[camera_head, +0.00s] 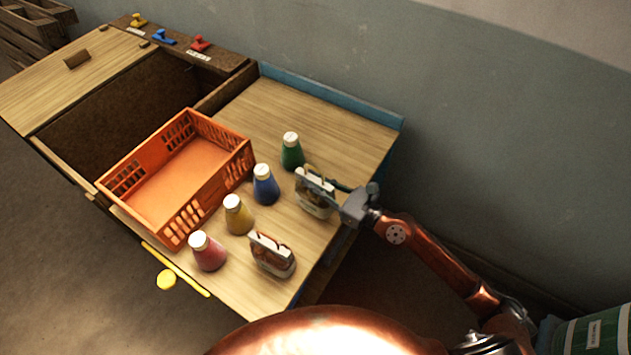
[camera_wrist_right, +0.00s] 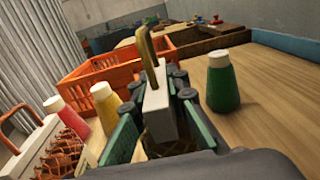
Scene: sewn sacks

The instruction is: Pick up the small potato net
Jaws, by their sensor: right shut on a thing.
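Two similar net sacks with pale top bands and loop handles show in the head view. My right gripper (camera_head: 333,188) is shut on the rear sack (camera_head: 313,202), near the right edge of the wooden top. In the right wrist view, this sack's pale band (camera_wrist_right: 158,103) and olive handle stand upright between the fingers; its lower part is mostly hidden. I cannot tell whether it touches the table. The other sack (camera_head: 272,257) stands at the front, apart from the gripper; its reddish-brown netting (camera_wrist_right: 62,147) shows in the right wrist view. My left gripper is not in view.
A green bottle (camera_head: 292,151) stands close behind the held sack. Blue (camera_head: 265,186), yellow (camera_head: 238,216) and red (camera_head: 207,251) bottles form a row left of the sacks. An empty orange crate (camera_head: 181,228) lies beyond them. Bare wooden top (camera_head: 350,125) lies at the back right.

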